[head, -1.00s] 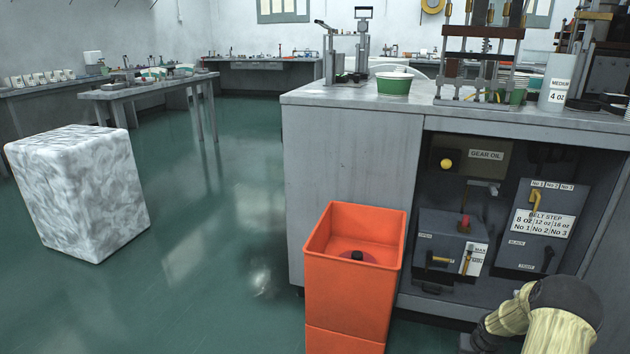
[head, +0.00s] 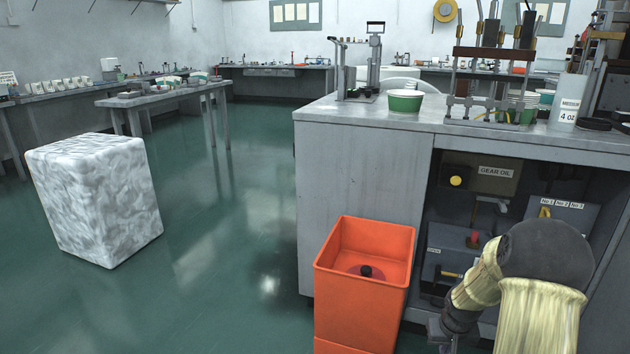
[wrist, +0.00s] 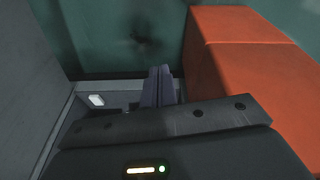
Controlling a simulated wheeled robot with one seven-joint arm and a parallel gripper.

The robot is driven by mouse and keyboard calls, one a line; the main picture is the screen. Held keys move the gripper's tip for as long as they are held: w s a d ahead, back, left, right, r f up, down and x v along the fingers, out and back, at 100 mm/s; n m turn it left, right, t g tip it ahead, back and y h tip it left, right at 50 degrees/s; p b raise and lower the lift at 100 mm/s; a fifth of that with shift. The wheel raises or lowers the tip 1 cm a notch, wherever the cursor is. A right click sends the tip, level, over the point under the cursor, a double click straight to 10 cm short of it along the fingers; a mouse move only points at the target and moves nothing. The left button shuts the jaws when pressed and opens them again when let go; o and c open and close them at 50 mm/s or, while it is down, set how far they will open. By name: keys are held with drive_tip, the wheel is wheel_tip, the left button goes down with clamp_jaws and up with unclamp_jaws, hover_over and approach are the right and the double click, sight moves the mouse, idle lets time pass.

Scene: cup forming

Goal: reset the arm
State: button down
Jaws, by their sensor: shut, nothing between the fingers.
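My arm shows at the lower right of the head view, in front of the grey machine cabinet (head: 365,190). My gripper (wrist: 160,75) is in the middle of the wrist view, with its two dark fingers together and nothing between them. It points down toward the green floor (wrist: 120,40). An orange bin (wrist: 250,60) stands close on the right of the gripper there, apart from the fingers. In the head view the orange bin (head: 365,280) stands before the cabinet, left of my arm. A dark round knob-like thing lies inside it.
The cabinet's open bay holds a box marked GEAR OIL (head: 480,174) and levers, close behind my arm. A green-striped cup (head: 405,101) and a press stand on top. A marbled block (head: 95,200) stands on the left. The floor between block and cabinet is clear.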

drive_tip(key=s+a+r+n+y+p, duration=0.15)
drive_tip(key=s+a+r+p, duration=0.55)
drive_tip(key=s+a+r, duration=1.1)
drive_tip(key=w+p+v, duration=0.2)
drive_tip(key=p+v, duration=1)
drive_tip(key=w+a+r+p+v, duration=0.1)
drive_tip(key=w+p+v, duration=0.2)
drive_tip(key=p+v, duration=0.9)
drive_tip(key=w+r+p+v, duration=0.1)
drive_tip(key=w+p+v, duration=0.2)
drive_tip(key=p+v, duration=0.9)
drive_tip(key=shift+s+r+p, duration=0.15)
drive_tip(key=shift+r+p, duration=0.15)
drive_tip(key=shift+r, duration=0.25)
drive_tip(key=shift+d+h, duration=0.1)
drive_tip(key=shift+h, duration=0.15)
